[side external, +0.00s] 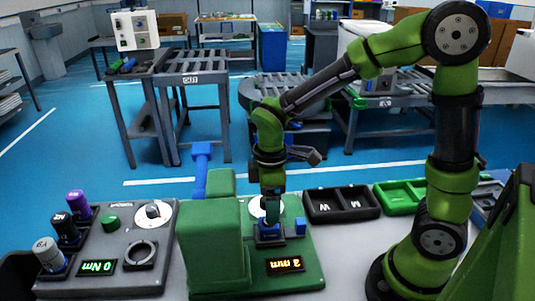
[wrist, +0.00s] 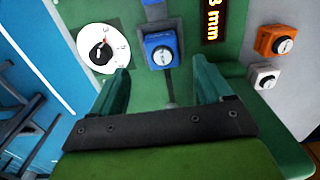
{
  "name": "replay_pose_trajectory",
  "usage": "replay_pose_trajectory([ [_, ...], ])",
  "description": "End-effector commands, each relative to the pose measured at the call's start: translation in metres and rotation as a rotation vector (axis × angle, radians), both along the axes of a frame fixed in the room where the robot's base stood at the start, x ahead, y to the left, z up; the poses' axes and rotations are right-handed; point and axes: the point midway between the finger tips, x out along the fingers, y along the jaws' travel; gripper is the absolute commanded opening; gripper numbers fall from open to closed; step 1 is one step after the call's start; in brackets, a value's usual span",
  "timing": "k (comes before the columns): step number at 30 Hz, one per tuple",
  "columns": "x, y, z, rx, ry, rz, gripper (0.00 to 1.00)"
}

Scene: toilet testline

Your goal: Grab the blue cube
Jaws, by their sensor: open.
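A blue cube (wrist: 162,48) with a round grey face on top sits on the green fixture (wrist: 140,75) in the wrist view. It lies between a white dial and a lit display, just ahead of the gap between my fingertips. In the side view a blue block (side external: 269,238) shows directly below my gripper (side external: 269,218), which points down. In the wrist view my gripper (wrist: 161,70) is open, with one finger on each side and nothing between them. The side view does not clearly show the gap between fingers and cube.
A small blue block (side external: 300,226) stands right of my gripper. A tall green block (side external: 213,245) stands close on its left. Orange (wrist: 275,40) and white (wrist: 263,75) cubes lie right in the wrist view. Black (side external: 341,204) and green (side external: 400,197) trays sit to the right.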

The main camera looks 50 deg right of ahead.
Motion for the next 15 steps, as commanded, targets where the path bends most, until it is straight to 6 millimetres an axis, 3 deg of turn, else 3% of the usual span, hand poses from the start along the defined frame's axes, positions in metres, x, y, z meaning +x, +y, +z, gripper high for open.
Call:
replay_pose_trajectory([
  [8, -0.001, 0.001, -0.023, 0.0, 0.003, -0.001, 0.79],
  [15, 0.0, 0.005, -0.058, 0.0, 0.004, -0.002, 0.79],
])
